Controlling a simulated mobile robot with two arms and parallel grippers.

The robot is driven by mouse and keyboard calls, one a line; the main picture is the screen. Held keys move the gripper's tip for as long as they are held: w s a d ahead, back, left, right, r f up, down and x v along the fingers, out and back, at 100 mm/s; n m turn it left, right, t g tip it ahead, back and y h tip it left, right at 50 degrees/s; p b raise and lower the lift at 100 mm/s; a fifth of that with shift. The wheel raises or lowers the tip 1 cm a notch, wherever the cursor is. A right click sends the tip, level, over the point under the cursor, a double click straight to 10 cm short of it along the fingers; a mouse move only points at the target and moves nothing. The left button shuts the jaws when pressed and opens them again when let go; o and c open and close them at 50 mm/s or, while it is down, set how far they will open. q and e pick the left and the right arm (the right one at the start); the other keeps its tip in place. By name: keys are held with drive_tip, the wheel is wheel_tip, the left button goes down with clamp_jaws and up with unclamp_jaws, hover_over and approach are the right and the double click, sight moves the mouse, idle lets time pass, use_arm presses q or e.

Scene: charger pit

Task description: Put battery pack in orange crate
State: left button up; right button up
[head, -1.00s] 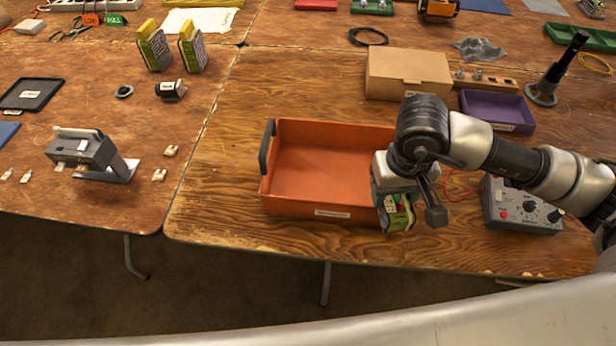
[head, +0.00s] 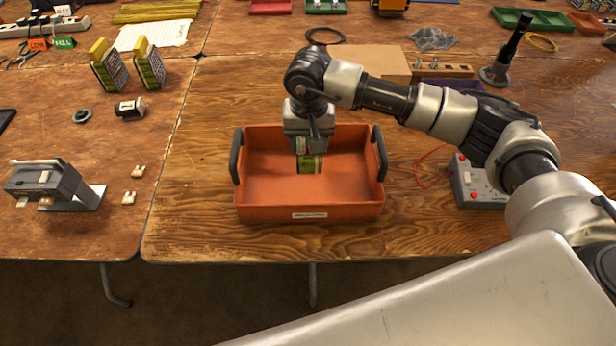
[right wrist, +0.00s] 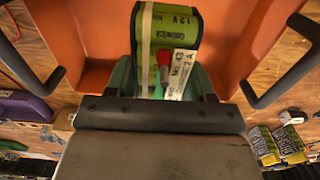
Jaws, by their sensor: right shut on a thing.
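The orange crate (head: 262,212) stands on the wooden table in the middle of the head view, with a dark handle at each end. My right gripper (head: 309,152) is over the crate, pointing down, and is shut on a green battery pack (head: 309,164). The pack's lower part shows inside the crate outline; I cannot tell whether it touches the floor. In the right wrist view the battery pack (right wrist: 172,30) shows its "12V" label and a red terminal, held at the gripper, with orange crate (right wrist: 90,25) walls around it. My left gripper is not in view.
Two more yellow-green packs (head: 109,66) (head: 149,64) stand on the left table. A grey charger-like device (head: 50,180) sits at the left front. A cardboard box (head: 365,60) is behind the crate, and a grey control box (head: 475,185) is to its right.

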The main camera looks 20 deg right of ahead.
wheel_tip(320, 180, down, 9)
drive_tip(key=shift+f+p, duration=0.15)
drive_tip(key=shift+p, duration=0.45)
drive_tip(key=shift+w+f, duration=0.1)
drive_tip(key=shift+f, duration=0.1)
drive_tip(key=shift+f+b, duration=0.15)
drive_tip(key=shift+b, duration=0.15)
drive_tip(key=o, duration=1.4)
drive_tip(key=shift+c, duration=0.2)
